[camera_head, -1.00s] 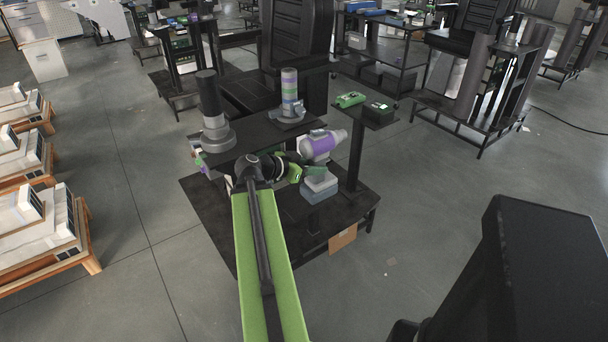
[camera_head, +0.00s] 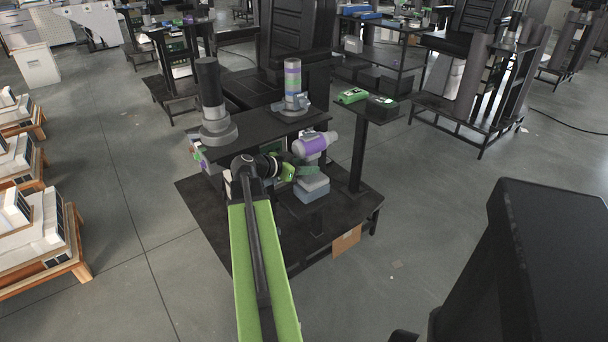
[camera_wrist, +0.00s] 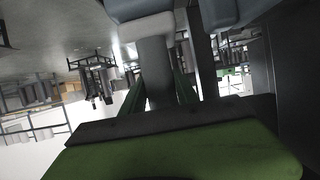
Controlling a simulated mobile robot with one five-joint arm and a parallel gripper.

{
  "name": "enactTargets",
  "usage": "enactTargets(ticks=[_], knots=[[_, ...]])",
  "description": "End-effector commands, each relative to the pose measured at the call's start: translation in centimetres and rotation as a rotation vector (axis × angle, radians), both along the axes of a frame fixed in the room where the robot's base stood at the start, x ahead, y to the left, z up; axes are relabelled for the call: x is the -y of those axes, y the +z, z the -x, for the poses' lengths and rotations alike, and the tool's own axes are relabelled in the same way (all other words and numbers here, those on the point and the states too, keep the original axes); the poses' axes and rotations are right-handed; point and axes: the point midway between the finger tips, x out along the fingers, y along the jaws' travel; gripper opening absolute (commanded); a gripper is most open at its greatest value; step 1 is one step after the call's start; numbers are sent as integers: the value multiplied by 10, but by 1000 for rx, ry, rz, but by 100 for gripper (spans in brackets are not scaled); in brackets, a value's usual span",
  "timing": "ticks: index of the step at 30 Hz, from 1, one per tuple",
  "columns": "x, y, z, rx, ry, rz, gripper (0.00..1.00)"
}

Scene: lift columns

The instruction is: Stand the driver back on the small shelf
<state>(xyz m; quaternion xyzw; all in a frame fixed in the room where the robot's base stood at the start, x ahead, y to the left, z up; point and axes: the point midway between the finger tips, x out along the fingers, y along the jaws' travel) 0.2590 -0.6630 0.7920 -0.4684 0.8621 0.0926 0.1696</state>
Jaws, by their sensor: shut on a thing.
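The driver (camera_head: 313,144) has a purple and grey body on top and a blue-grey block-shaped base (camera_head: 312,188) below, and looks roughly upright. My gripper (camera_head: 303,171) is shut on its handle from the left. The driver hangs in front of the black shelves. In the wrist view a grey handle (camera_wrist: 156,72) stands between the green fingers of my gripper (camera_wrist: 158,92). A small raised black shelf (camera_head: 372,117) on a post is to the driver's right and farther back. It carries a green item (camera_head: 351,96) and a dark box (camera_head: 381,107).
A wider black shelf (camera_head: 262,125) behind the driver bears a dark grey cylinder (camera_head: 211,100) and a banded upright piece (camera_head: 292,82). A low black platform (camera_head: 225,225) lies underneath. Wooden pallets with white boxes (camera_head: 40,235) stand left. Open floor (camera_head: 440,200) is at right.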

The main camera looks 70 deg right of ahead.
Motion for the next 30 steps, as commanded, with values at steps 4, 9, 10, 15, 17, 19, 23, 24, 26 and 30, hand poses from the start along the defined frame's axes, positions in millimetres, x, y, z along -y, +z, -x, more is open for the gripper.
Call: enactTargets(ticks=[4, 9, 10, 15, 17, 19, 23, 24, 26, 30], knots=[[0, -17, -1, -3, 3, 2, 0], [-1, -14, -3, -2, 6, 2, 0], [-1, -14, -4, -2, 6, 2, 0], [-2, -18, -4, 0, 6, 0, 39], [-2, -18, -4, 0, 6, 0, 47], [-2, -18, -4, 0, 5, 0, 56], [-2, -18, -4, 0, 5, 0, 58], [-2, -18, -4, 0, 5, 0, 58], [-2, -18, -4, 0, 5, 0, 58], [-2, -11, -4, 0, 5, 0, 58]])
